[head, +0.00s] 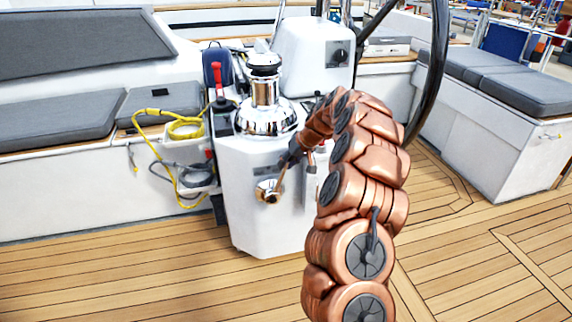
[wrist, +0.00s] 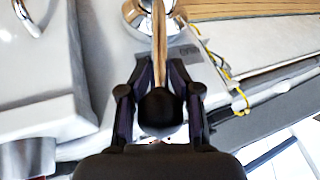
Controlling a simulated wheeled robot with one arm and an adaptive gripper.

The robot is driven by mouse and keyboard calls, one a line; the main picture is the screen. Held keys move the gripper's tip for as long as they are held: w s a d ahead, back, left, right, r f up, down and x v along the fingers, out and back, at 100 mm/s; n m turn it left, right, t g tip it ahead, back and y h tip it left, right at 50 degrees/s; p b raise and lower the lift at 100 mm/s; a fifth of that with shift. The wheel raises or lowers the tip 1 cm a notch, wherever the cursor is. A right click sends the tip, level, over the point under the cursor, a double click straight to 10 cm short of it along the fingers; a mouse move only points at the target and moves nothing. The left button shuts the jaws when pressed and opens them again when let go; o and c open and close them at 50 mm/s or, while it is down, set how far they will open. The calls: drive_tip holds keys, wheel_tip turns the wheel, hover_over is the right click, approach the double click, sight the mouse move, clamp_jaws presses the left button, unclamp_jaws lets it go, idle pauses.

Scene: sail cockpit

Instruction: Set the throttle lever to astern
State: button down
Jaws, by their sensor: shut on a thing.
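The throttle lever (head: 281,179) is on the front of the white pedestal (head: 247,225). It rises from a round metal hub (head: 267,191) and leans up and to the right in the head view. My gripper (head: 293,154) is at its upper end and hides its tip there. In the wrist view the lever's thin shaft (wrist: 159,45) runs from the shiny hub (wrist: 137,14) to a round black knob (wrist: 160,110). My gripper (wrist: 160,80) is shut on the lever, one finger on each side near the knob.
A chrome winch (head: 264,115) tops the pedestal, with a red-handled lever (head: 216,78) beside it. A yellow rope (head: 184,130) hangs left. The dark wheel rim (head: 433,70) rises behind my arm. Grey-cushioned benches (head: 63,125) flank the open teak floor (head: 130,270).

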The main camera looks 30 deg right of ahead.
drive_tip(key=c, duration=1.1)
unclamp_jaws()
drive_tip(key=shift+d+r, duration=0.3)
drive_tip(key=shift+r, duration=0.2)
drive_tip(key=shift+a+f, duration=0.15)
drive_tip(key=shift+f, duration=0.05)
drive_tip(key=shift+s, duration=0.1)
drive_tip(key=v, duration=1.2)
